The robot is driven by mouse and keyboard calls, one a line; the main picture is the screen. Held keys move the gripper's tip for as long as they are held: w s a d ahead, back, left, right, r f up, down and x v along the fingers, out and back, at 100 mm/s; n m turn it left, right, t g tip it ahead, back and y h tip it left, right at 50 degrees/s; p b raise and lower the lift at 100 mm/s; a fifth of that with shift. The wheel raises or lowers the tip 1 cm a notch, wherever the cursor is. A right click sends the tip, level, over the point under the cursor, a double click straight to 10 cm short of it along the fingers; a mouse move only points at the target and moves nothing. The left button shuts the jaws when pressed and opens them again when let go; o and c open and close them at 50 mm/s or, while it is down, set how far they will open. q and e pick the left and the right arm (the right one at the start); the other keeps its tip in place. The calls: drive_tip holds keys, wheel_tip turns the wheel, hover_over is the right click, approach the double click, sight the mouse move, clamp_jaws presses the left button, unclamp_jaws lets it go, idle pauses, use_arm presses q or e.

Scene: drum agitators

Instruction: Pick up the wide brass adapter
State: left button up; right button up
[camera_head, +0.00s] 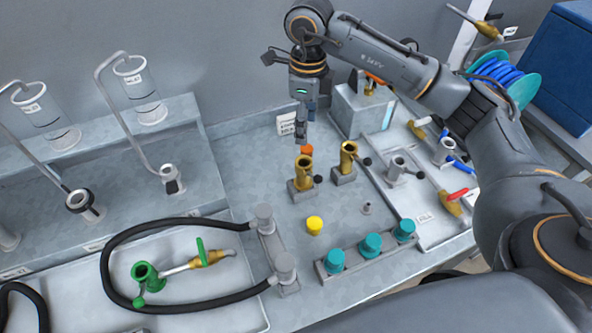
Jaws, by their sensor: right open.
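Two upright brass fittings stand side by side in small grey holders with dark knobs: one on the left (304,172) and one on the right (348,158). I cannot tell for sure which is the wide adapter; both look alike in size. My right gripper (301,138) points down just above and behind the left brass fitting, seen edge-on. It is open and holds nothing that I can see. My left gripper is out of view.
A yellow cap (314,225) and a rack of teal caps (370,246) stand in front. A black hose (190,307) loops around a green fitting (146,275) at left. A tray of coloured-handled valves (436,226) lies right. A grey box (361,112) stands behind.

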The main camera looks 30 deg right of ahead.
drive_tip(key=b, duration=0.4)
hover_over(304, 166)
drive_tip(key=s, duration=0.2)
wheel_tip(304, 166, down, 5)
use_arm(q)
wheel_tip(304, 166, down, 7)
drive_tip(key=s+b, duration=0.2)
use_arm(e)
drive_tip(key=f, duration=0.3)
drive_tip(key=f+p, duration=0.1)
drive_tip(key=f, duration=0.2)
drive_tip(key=f+p, duration=0.1)
drive_tip(key=f, duration=0.2)
drive_tip(key=shift+w+a, duration=0.2)
drive_tip(key=shift+a, duration=0.2)
drive_tip(key=shift+f+p, duration=0.35)
drive_tip(key=shift+f, duration=0.1)
drive_tip(key=shift+w+f+p, duration=0.1)
drive_tip(key=shift+f+p, duration=0.3)
drive_tip(key=f, duration=0.1)
drive_tip(key=f+p, duration=0.1)
drive_tip(key=f, duration=0.1)
drive_tip(key=shift+w+d+f+p, duration=0.15)
drive_tip(key=shift+w+f+p, duration=0.1)
drive_tip(key=shift+p, duration=0.05)
drive_tip(key=shift+f, duration=0.4)
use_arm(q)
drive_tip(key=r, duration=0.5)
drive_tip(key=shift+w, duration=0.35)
